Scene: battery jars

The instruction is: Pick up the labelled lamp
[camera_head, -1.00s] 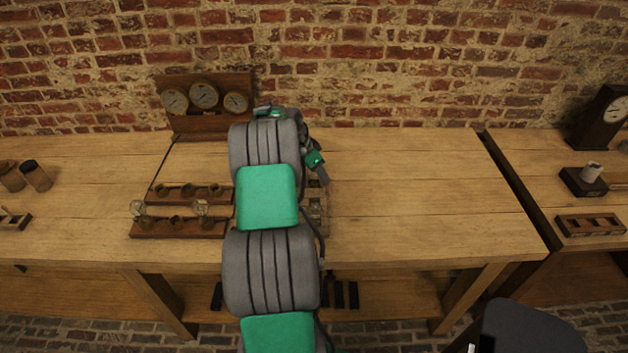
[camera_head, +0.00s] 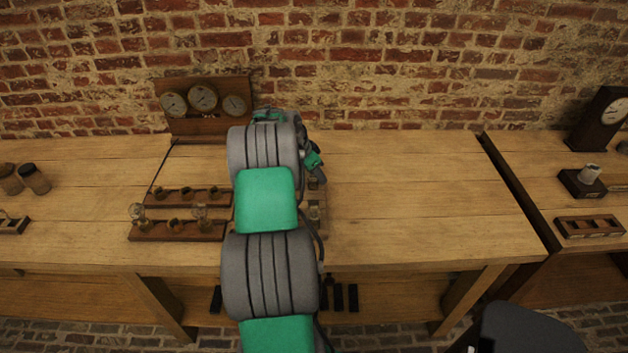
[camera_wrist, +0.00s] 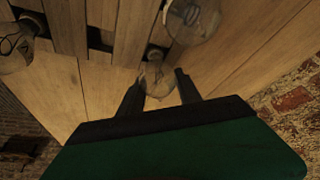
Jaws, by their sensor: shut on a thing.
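In the wrist view, my gripper (camera_wrist: 160,86) has its two dark fingers around a clear glass lamp (camera_wrist: 155,80), and it is shut on it. No label on this lamp can be made out. Two more glass lamps show there, one at the top (camera_wrist: 192,18) and one at the left edge (camera_wrist: 18,48). In the head view my arm hides the gripper and the held lamp. Two glass lamps, one at the left (camera_head: 137,212) and one nearer my arm (camera_head: 200,213), stand in the front wooden rack.
The front rack (camera_head: 150,234) and a rear rack (camera_head: 160,200) lie left of my arm. A partly hidden rack (camera_head: 321,225) is just right of it. A gauge board (camera_head: 205,126) stands behind. The bench's right half (camera_head: 410,200) is clear.

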